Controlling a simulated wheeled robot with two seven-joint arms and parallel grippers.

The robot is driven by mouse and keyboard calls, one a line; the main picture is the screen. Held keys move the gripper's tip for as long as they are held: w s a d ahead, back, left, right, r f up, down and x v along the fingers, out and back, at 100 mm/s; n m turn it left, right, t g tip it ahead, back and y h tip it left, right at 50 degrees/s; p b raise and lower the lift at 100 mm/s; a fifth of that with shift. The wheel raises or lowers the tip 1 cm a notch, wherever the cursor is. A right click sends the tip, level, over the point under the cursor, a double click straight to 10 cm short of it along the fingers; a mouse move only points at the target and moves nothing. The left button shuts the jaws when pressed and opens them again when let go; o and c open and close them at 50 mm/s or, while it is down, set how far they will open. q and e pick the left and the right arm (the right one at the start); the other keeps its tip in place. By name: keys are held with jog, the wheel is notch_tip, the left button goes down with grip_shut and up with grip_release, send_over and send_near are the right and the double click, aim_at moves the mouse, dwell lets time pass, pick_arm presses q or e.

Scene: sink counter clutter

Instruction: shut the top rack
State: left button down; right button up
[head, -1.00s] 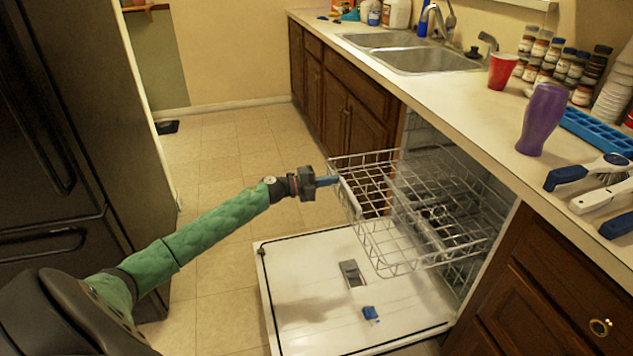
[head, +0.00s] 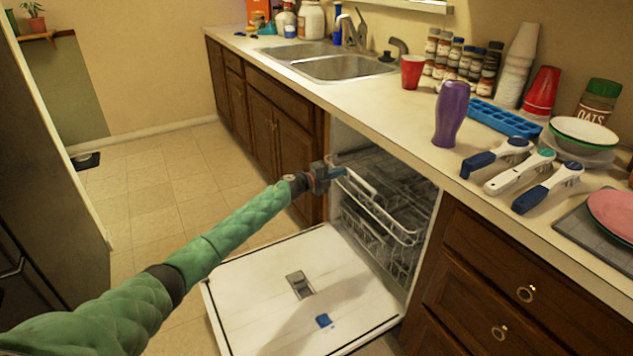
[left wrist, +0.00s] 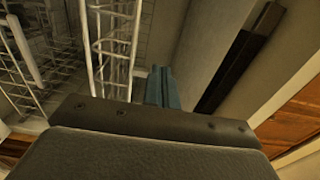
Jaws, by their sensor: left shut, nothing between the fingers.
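The white wire top rack (head: 385,215) sits mostly inside the dishwasher, with its front edge near the opening. Its wires also show in the left wrist view (left wrist: 112,45). The dishwasher door (head: 262,290) is folded down flat. My left gripper (head: 338,172) is shut and empty, with its blue-grey fingers at the far front corner of the rack. The fingers (left wrist: 158,88) also show in the left wrist view, just right of the rack's wires; I cannot tell whether they touch. My right gripper is not in view.
The counter (head: 390,115) above the opening holds a purple bottle (head: 451,114), a red cup (head: 412,72) and several brushes. A blue tablet (head: 323,321) lies on the open door. Drawers (head: 490,270) stand at right.

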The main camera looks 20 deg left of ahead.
pick_arm(q)
jog(key=b+x, duration=0.2)
jog(key=x, duration=0.7)
jog(key=shift+w+f, duration=0.1)
jog(key=shift+r, duration=0.3)
